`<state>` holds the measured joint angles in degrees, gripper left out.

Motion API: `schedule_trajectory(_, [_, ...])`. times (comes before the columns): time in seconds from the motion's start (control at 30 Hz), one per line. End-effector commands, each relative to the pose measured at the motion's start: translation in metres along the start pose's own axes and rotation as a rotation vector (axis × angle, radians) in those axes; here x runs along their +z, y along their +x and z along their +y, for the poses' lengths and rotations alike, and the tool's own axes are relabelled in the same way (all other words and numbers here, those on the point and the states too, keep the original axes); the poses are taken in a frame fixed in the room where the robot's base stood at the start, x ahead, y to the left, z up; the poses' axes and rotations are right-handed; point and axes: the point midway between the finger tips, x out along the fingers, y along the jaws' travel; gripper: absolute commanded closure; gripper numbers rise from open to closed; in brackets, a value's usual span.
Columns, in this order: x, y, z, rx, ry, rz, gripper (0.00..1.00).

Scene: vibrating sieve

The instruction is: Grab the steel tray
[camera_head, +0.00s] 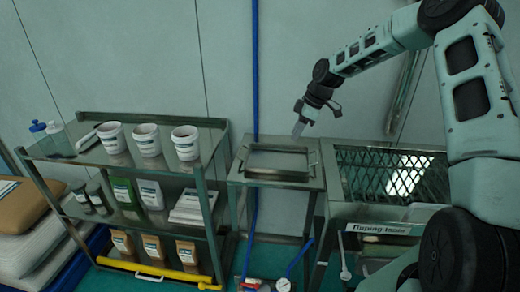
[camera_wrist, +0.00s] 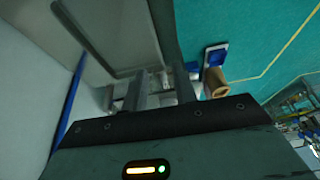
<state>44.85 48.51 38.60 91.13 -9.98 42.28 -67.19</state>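The steel tray (camera_head: 278,162) is a shallow grey rectangle with a handle at its left and right ends. It lies flat on a small metal stand (camera_head: 232,178) in the middle of the head view. My gripper (camera_head: 298,129) points down above the tray's back right part, apparently clear of it. In the wrist view, the tray (camera_wrist: 112,35) fills the upper left, partly cut off by the frame. My two fingers (camera_wrist: 160,88) stand apart near its lower rim with nothing seen between them. The exact height above the tray is hard to tell.
A shelf rack (camera_head: 140,168) with white tubs (camera_head: 147,140), bottles and bags stands left of the stand. A mesh-topped sieve machine (camera_head: 372,175) adjoins it on the right. A blue pipe (camera_head: 255,70) runs up the wall behind. The air above the tray is free.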

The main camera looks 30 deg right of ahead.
Motion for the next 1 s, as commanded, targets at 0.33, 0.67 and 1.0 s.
schedule_trajectory(0.33, [0.012,0.030,0.013,0.007,-0.004,0.013,0.72])
schedule_trajectory(0.67, [0.011,0.095,0.013,0.010,-0.004,0.012,0.72])
schedule_trajectory(1.0, [0.011,0.121,0.013,0.012,-0.003,0.013,0.72])
